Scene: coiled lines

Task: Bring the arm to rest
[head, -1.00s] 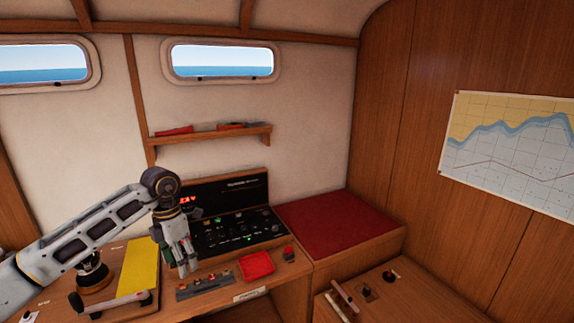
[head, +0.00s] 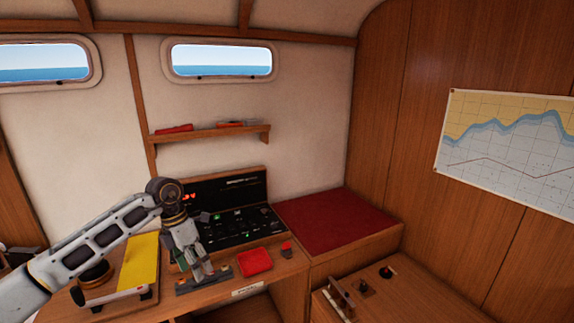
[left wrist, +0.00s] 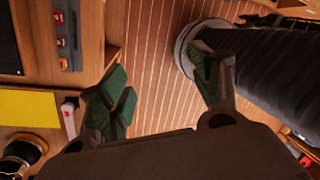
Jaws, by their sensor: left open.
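My left arm comes in from the left in the head view. My left gripper (head: 203,273) points down in front of the black instrument panel (head: 235,225), by the desk's front edge. In the left wrist view, the green-padded fingers of the left gripper (left wrist: 160,92) stand wide apart with nothing between them. The striped floor (left wrist: 150,60) shows beyond the fingers. My right gripper is in neither view.
The desk holds a yellow sheet (head: 142,260), a dark switch strip (head: 190,287) and a red tray (head: 255,261). A red cushion (head: 335,220) lies right of the panel. A counter with levers (head: 387,272) stands at the lower right. A chart (head: 505,150) hangs on the wall.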

